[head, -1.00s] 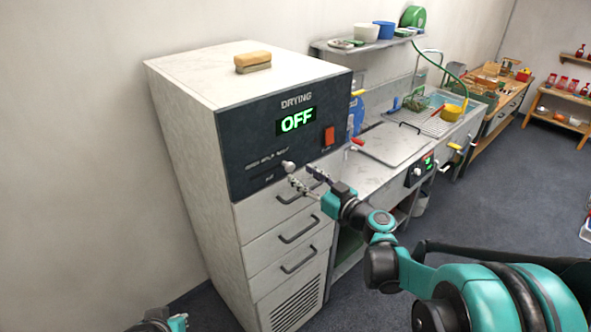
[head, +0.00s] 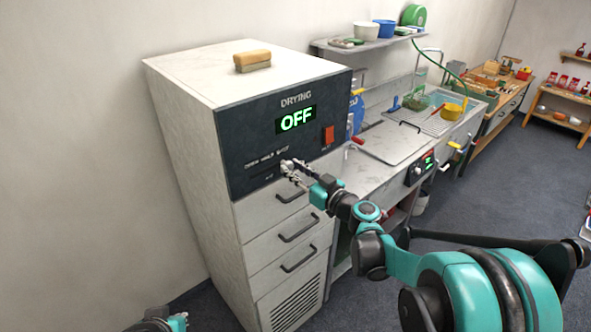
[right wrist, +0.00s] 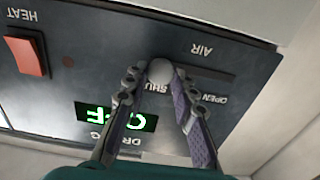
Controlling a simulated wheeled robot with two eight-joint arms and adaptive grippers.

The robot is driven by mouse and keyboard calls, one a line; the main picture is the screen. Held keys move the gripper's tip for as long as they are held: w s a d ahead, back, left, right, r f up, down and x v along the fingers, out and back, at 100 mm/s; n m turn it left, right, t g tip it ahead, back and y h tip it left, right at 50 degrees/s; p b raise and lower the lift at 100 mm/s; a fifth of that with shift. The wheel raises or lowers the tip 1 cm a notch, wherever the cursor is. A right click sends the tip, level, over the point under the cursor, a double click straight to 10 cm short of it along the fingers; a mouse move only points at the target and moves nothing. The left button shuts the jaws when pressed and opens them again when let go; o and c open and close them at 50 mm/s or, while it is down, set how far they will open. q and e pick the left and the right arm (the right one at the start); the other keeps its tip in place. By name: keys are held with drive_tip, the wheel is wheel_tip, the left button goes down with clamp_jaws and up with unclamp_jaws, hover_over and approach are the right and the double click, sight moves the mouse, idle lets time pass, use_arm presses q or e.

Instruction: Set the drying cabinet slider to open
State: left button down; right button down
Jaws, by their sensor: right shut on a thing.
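The drying cabinet (head: 190,130) stands at the left with a dark control panel (head: 235,140). Its display (head: 296,119) reads OFF in green. The slider knob (right wrist: 160,71) is a pale round knob at the SHUT end of its slot (right wrist: 212,74) in the upside-down right wrist view; the OPEN label (right wrist: 213,98) is at the slot's other end. My right gripper (head: 290,168) is shut on the knob, its fingers on either side of it. My left gripper (head: 165,322) shows only partly at the bottom edge; its jaws are not clear.
An orange switch (head: 328,135) sits right of the slider, marked HEAT in the wrist view. Drawer handles (head: 298,229) stick out below the panel. A sponge (head: 252,61) lies on the cabinet top. A counter with a sink (head: 400,140) stands to the right.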

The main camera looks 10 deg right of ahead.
drive_tip(key=s+a, duration=0.1)
drive_tip(key=a, duration=0.2)
drive_tip(key=s+a, duration=0.4)
drive_tip(key=a, duration=0.1)
drive_tip(key=shift+a, duration=0.3)
drive_tip(key=shift+s+a, duration=0.1)
drive_tip(key=shift+a, duration=0.15)
drive_tip(key=c, duration=1.2)
unclamp_jaws()
drive_tip(key=shift+a, duration=0.2)
